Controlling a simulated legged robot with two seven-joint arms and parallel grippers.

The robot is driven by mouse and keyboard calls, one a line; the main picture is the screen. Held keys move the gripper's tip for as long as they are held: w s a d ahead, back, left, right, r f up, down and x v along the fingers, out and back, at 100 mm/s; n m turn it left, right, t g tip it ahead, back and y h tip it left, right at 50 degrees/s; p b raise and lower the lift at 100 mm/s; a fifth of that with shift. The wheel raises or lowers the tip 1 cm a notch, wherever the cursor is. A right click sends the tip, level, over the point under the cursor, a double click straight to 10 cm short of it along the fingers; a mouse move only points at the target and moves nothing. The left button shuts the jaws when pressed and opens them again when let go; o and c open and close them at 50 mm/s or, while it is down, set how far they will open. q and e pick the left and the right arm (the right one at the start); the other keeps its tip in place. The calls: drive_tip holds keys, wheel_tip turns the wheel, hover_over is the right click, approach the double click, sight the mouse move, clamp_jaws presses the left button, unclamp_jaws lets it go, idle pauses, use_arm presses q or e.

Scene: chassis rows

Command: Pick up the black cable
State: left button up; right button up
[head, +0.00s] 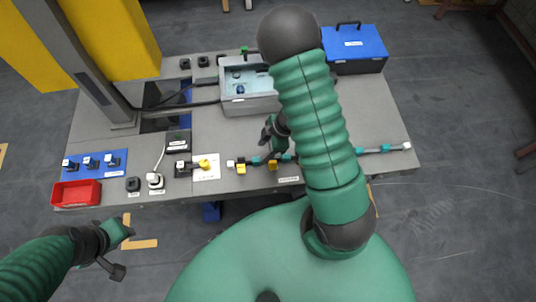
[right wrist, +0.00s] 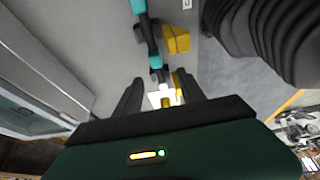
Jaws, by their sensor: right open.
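Two black cables (head: 180,105) run in the head view from the grey column across the table towards the open grey box. A dark strand with teal sleeves (head: 372,150) lies along the table's front edge; it also shows in the right wrist view (right wrist: 149,37). I cannot tell which one the task names. My right gripper (head: 268,137) is above the table, close to this strand, its tip partly hidden by my arm. In the right wrist view its fingers (right wrist: 160,92) are apart, with the strand's end in line between them. My left gripper (head: 122,248) is off the table's front left; its jaws are unclear.
The grey box (head: 250,105) stands mid-table, a blue case (head: 353,44) at the back right. A red tray (head: 77,194) and blue board (head: 94,165) are front left. Yellow blocks (right wrist: 177,40) lie beside the strand. The table's right part is mostly clear.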

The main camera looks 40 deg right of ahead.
sight(256, 159)
drive_tip(key=x, duration=0.3)
drive_tip(key=b+x, duration=0.1)
drive_tip(key=shift+w+d+f, duration=0.1)
drive_tip(key=shift+w+f, duration=0.25)
drive_tip(key=shift+f, duration=0.05)
drive_tip(key=f, duration=0.1)
drive_tip(key=f+b, duration=0.1)
drive_tip(key=f, duration=0.1)
drive_tip(key=shift+w+d+f, duration=0.15)
drive_tip(key=shift+d, duration=0.2)
drive_tip(key=shift+w+a+f+b, duration=0.1)
drive_tip(key=shift+a+f+b, duration=0.15)
drive_tip(key=shift+f, duration=0.25)
drive_tip(key=shift+a+f+b, duration=0.1)
drive_tip(key=shift+a+f, duration=0.3)
drive_tip(key=shift+f, duration=0.15)
drive_tip(key=shift+w+a+f, duration=0.1)
drive_tip(key=shift+w+a, duration=0.1)
drive_tip(key=shift+a, duration=0.3)
drive_tip(key=shift+d, duration=0.45)
drive_tip(key=c, duration=1)
use_arm(q)
drive_tip(key=shift+d+x, duration=0.2)
drive_tip(key=shift+x, duration=0.7)
drive_tip(key=shift+d+x, duration=0.15)
drive_tip(key=shift+x, duration=0.8)
use_arm(e)
drive_tip(key=shift+a, duration=0.3)
clamp_jaws()
